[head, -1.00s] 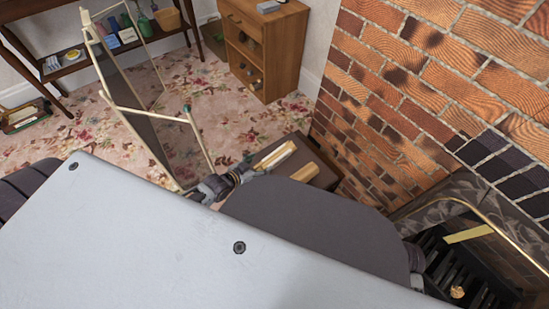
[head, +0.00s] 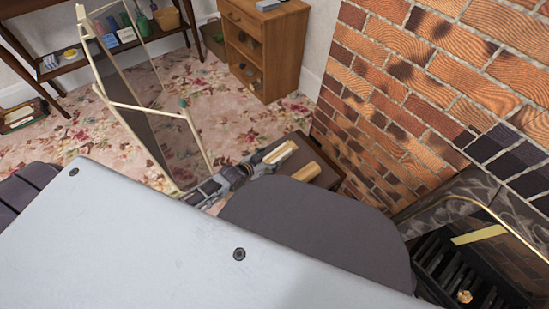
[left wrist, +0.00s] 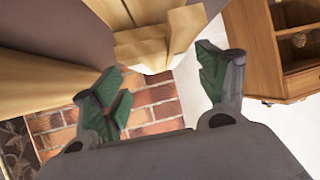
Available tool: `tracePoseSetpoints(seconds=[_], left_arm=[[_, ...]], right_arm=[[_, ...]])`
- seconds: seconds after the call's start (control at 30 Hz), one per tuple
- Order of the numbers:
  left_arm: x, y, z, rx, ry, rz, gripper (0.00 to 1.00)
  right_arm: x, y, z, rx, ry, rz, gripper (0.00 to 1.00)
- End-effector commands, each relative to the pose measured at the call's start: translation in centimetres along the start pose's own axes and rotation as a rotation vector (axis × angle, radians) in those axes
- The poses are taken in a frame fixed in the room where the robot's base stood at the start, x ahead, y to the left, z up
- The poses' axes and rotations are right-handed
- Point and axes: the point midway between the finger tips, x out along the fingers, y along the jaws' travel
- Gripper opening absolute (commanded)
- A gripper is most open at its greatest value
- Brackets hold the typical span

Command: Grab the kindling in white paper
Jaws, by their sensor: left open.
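Two pale wooden kindling bundles lie on a dark brown box top (head: 326,178) beside the brick wall in the head view. The left bundle (head: 282,152) is nearest my left gripper (head: 262,163). The right bundle (head: 305,166) lies just beside it. In the left wrist view, my left gripper (left wrist: 160,68) is open, its green-padded fingers on either side of the kindling sticks (left wrist: 152,42), which are at the fingertips. I cannot tell if they touch. Another pale wooden piece (left wrist: 45,82) shows at left there. My right gripper does not show.
A folding glass screen (head: 160,135) stands just left of my left arm. A wooden cabinet (head: 265,55) is behind. The brick wall (head: 390,110) and fireplace grate (head: 460,270) are at right. Floral carpet (head: 240,128) is open behind the box.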

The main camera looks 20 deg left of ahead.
Motion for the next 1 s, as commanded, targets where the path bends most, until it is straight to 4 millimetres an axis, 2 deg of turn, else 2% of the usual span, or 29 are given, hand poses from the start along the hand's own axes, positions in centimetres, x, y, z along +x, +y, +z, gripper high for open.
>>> tracePoseSetpoints(seconds=[0.47,1.0], left_arm=[[0.4,0.0,-0.1,0.000,0.002,0.000,0.74],[3.8,0.0,-0.4,-0.001,0.002,0.000,0.74]], right_arm=[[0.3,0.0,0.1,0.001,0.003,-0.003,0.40],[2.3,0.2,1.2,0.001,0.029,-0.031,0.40]])
